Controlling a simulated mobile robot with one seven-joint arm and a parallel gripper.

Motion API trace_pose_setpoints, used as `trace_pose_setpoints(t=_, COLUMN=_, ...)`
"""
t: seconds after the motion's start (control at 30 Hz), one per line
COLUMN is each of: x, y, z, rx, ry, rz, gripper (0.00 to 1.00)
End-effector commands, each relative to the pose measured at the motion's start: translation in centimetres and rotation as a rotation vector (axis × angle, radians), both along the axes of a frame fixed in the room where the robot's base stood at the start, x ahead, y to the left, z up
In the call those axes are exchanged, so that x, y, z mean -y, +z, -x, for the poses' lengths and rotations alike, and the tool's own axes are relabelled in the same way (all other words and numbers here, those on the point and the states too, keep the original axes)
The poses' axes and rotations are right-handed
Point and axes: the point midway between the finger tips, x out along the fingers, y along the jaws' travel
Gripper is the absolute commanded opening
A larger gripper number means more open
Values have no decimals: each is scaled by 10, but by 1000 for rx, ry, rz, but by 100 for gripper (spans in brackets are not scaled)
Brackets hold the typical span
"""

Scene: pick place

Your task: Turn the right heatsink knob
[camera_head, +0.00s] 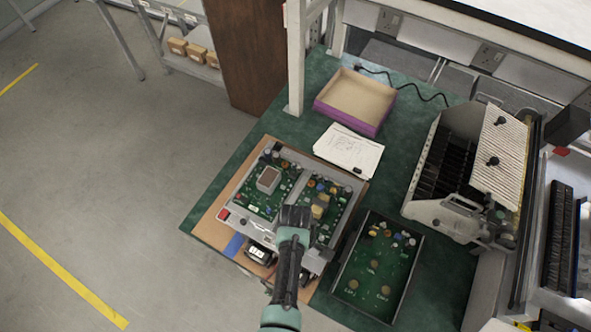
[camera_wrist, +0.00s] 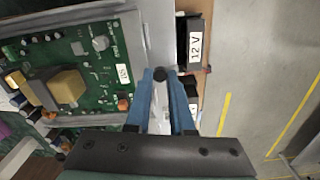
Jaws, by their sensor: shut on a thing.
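A metal heatsink tray (camera_head: 228,228) carrying green circuit boards sits on the bench. A small black knob (camera_head: 243,222) shows at the left of its front strip. A dark round knob (camera_wrist: 160,74) stands between the blue fingertips of my gripper (camera_wrist: 160,80) in the wrist view, over the bare metal strip beside a board. My gripper is shut on this knob. In the head view my gripper (camera_head: 295,216) is over the right part of the tray and hides this knob. How far it is turned cannot be seen.
A black 12 V block (camera_wrist: 195,42) is close beside the fingers. A loose board (camera_head: 350,270) lies right of the tray. Papers (camera_head: 348,150) and a purple-sided box (camera_head: 355,98) lie behind it. A machine with a ribbed plate (camera_head: 497,148) stands at the right.

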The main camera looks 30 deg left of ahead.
Motion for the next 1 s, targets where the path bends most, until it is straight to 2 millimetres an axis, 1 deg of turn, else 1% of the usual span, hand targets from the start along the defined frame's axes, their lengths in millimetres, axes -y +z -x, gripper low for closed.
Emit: trace_pose_setpoints(t=1.0, x=1, y=-1, z=1, rx=-4, ry=964, rz=1, gripper=0)
